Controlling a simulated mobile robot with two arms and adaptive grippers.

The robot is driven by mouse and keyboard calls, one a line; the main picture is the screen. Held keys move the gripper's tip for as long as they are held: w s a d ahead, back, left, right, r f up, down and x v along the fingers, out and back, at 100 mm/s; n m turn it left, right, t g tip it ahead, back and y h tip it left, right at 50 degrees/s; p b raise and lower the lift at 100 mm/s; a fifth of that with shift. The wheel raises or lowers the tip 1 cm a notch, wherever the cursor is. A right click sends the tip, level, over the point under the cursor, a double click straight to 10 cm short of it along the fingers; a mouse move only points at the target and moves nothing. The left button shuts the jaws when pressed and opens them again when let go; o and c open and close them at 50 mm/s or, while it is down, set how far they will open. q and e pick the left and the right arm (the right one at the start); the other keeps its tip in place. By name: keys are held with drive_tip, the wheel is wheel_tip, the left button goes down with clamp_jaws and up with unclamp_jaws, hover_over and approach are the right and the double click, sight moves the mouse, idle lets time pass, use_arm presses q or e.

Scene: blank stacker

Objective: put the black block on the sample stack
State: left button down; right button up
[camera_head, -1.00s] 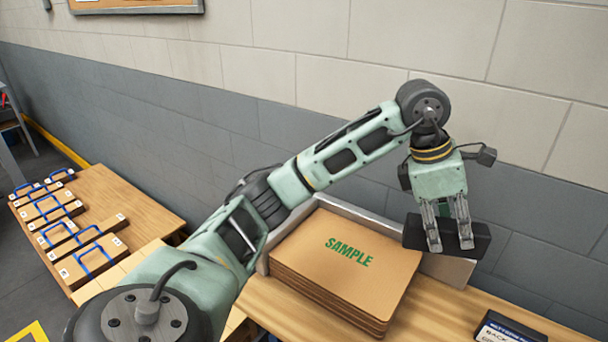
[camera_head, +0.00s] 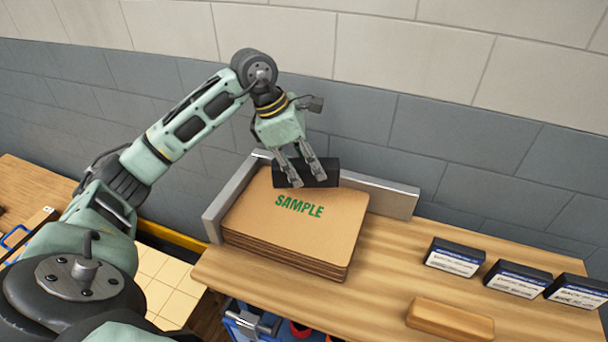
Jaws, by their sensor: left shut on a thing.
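The black block (camera_head: 322,173) is a dark bar in the jaws of my left gripper (camera_head: 305,183), which is shut on it. The gripper points down, and the block shows over the back part of the sample stack (camera_head: 270,232). The stack is several brown boards with green "SAMPLE" lettering on top. I cannot tell whether the block touches the top board. My right gripper is not in view.
A grey metal corner fence (camera_head: 390,200) stands behind and left of the stack. Three black labelled boxes (camera_head: 453,257) and a wooden block (camera_head: 450,319) are on the wooden table (camera_head: 385,262) to the right. Table between them and the stack is clear.

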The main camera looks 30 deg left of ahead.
sight(305, 179)
use_arm(q)
drive_tip(key=shift+f, duration=0.1)
wheel_tip(305, 179, down, 3)
drive_tip(key=shift+f+p, duration=0.1)
drive_tip(key=shift+p, duration=0.6)
drive_tip(key=shift+f, duration=0.35)
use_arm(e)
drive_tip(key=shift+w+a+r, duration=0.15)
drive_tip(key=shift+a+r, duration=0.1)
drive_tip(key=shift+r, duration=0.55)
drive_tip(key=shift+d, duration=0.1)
use_arm(q)
drive_tip(key=shift+f, duration=0.15)
drive_tip(key=c, duration=1.3)
unclamp_jaws()
drive_tip(key=shift+o, duration=0.2)
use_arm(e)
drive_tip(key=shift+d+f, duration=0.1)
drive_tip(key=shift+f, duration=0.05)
